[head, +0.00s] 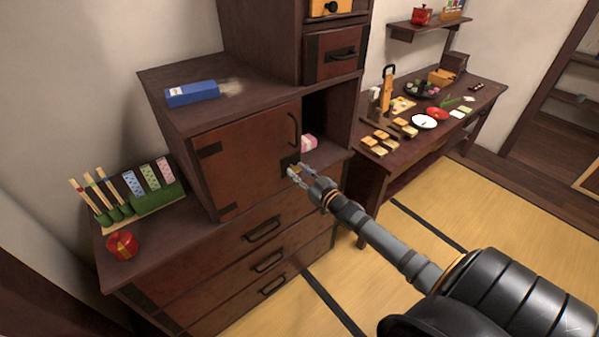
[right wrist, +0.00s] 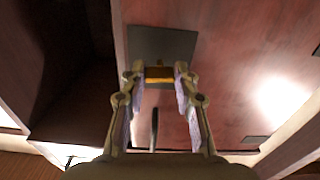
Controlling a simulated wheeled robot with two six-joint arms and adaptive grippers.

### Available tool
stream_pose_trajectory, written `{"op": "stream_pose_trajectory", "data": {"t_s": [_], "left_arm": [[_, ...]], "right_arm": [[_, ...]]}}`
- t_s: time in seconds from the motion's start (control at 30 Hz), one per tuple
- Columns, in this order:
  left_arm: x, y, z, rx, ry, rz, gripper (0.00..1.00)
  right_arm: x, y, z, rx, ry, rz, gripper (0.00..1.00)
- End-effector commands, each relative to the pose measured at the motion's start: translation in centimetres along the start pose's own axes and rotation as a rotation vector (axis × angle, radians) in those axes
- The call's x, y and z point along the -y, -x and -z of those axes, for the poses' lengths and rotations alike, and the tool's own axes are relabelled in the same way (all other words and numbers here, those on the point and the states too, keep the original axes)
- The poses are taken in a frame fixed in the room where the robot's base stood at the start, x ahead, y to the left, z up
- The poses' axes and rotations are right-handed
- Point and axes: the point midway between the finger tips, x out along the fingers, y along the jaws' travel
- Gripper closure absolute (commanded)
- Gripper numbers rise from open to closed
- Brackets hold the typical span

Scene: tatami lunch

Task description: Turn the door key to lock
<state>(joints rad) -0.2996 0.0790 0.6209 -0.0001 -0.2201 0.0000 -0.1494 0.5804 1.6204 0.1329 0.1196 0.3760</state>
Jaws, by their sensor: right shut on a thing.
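The reddish-brown cabinet door (head: 245,160) stands upright in the chest's front, with a curved dark handle at its right edge. A dark lock plate (right wrist: 150,42) is on the door and also shows in the head view (head: 287,160), partly behind my gripper. A brass-coloured key (right wrist: 158,73) is at the plate, held between my right fingertips (right wrist: 159,76). My right gripper (head: 298,173) is shut on the key, at the door's lower right corner. The key's bow lies level across the fingers in the wrist view. My left gripper is not in view.
An open compartment with a pink-and-white box (head: 308,142) is right of the door. A blue box (head: 192,94) lies on the chest top. A red round pot (head: 122,245) stands at left. A side table (head: 375,165) with food is at right. Tatami floor is clear.

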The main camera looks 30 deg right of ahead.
Motion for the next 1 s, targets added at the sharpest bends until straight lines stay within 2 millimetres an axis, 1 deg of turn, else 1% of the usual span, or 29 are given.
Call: {"op": "stream_pose_trajectory", "data": {"t_s": [0.27,0.6,1.0], "left_arm": [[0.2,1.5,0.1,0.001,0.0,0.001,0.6],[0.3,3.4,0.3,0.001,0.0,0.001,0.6],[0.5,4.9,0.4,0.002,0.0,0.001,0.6]], "right_arm": [[0.0,0.0,0.2,0.003,0.203,-0.001,1.0],[0.0,0.0,0.2,0.002,0.527,-0.001,1.0],[0.0,0.0,0.0,0.003,0.906,0.0,1.0]]}}
